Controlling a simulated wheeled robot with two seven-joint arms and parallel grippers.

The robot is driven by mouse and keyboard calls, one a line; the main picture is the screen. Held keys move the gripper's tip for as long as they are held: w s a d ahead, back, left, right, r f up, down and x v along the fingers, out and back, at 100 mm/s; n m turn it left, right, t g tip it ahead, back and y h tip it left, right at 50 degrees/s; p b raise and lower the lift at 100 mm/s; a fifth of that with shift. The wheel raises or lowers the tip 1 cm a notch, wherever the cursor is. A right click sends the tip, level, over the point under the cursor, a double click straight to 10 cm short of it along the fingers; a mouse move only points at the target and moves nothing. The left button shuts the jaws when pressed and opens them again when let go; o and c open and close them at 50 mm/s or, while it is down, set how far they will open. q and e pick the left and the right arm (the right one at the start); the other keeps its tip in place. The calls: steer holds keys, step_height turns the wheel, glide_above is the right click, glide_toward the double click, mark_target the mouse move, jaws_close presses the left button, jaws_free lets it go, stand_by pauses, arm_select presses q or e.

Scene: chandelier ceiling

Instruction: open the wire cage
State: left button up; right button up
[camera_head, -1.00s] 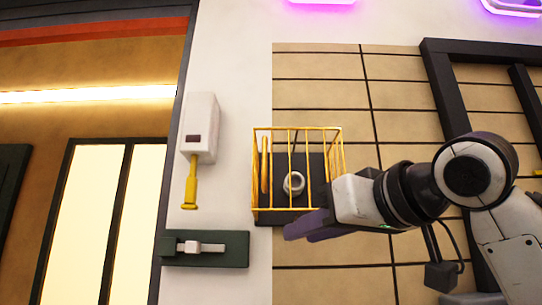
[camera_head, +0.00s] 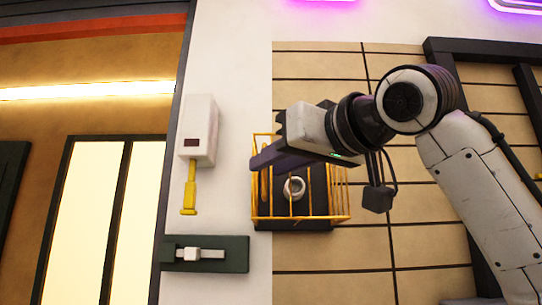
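The yellow wire cage (camera_head: 300,217) is mounted on the wall in front of a dark backing plate (camera_head: 305,227), with a round grey knob (camera_head: 294,188) inside it. A yellow upright bar shows at the cage's left. My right gripper (camera_head: 262,160) comes in from the right, its dark fingers pointing left across the upper part of the cage. The fingers and palm hide most of the cage's top edge. I see the fingers edge-on, so their opening and any contact with the wires cannot be told. My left gripper is out of view.
A white box (camera_head: 199,130) with a yellow handle (camera_head: 189,193) hangs left of the cage. Below it is a dark green plate with a silver slider (camera_head: 190,254). A dark frame (camera_head: 450,50) stands on the tiled wall at the right.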

steer(key=shift+w+a, duration=0.3)
steer(key=shift+w, duration=0.15)
steer(key=shift+c, duration=0.2)
jaws_close()
steer(key=shift+d, duration=0.1)
stand_by(0.9)
